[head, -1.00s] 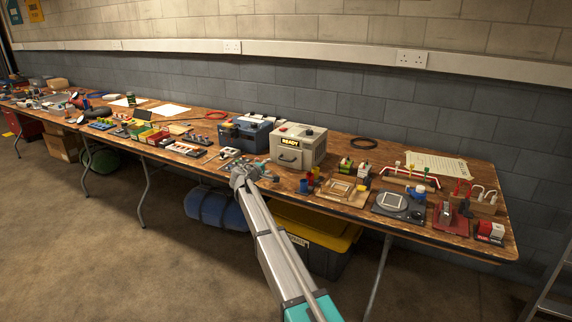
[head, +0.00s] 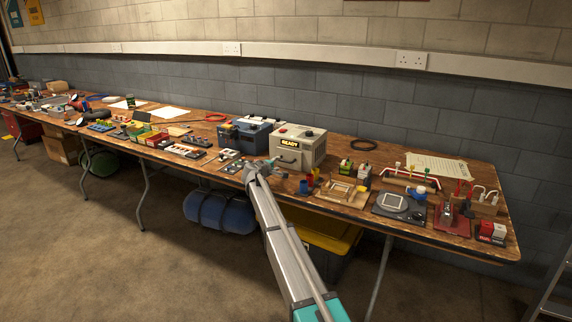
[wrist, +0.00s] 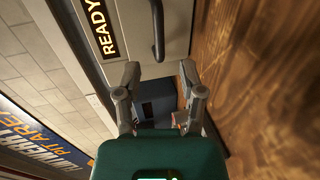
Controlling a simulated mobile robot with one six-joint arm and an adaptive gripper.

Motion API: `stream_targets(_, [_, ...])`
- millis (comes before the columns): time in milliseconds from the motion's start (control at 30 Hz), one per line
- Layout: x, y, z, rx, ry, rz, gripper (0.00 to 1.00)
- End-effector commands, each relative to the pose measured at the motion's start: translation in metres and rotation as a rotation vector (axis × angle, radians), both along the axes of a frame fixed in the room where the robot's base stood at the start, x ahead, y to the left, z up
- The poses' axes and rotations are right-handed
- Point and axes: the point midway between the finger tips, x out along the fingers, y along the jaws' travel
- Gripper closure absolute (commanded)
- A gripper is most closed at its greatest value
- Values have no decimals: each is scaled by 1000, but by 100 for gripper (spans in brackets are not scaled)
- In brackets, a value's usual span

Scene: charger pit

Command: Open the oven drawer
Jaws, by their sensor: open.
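The oven (head: 310,148) is a beige-grey box on the bench with a lit READY sign; the sign also shows in the wrist view (wrist: 97,27). Its drawer front (wrist: 178,30) carries a dark bar handle (wrist: 157,28). The drawer looks shut. My gripper (wrist: 160,72) is open and empty, its two fingers spread in front of the drawer face. The handle lies between and beyond the fingertips in the wrist view, apparently untouched. In the head view my gripper (head: 272,165) is small, just before the oven's front left, partly covering it.
A blue case (head: 246,136) stands close left of the oven. Red, blue and yellow small parts (head: 312,181) and a wooden tray (head: 343,191) lie to its right. The wooden bench top fills the right of the wrist view (wrist: 265,70).

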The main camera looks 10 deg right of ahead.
Motion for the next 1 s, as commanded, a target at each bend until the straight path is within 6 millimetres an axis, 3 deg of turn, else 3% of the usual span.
stream_targets(100, [18, -11, -6, 0, 0, 0, 49])
stream_targets(400, [45, -31, -13, -1, 1, 0, 49])
stream_targets(900, [51, -37, -14, -1, 0, 1, 49])
stream_targets(1000, [51, -37, -14, -1, 0, 1, 66])
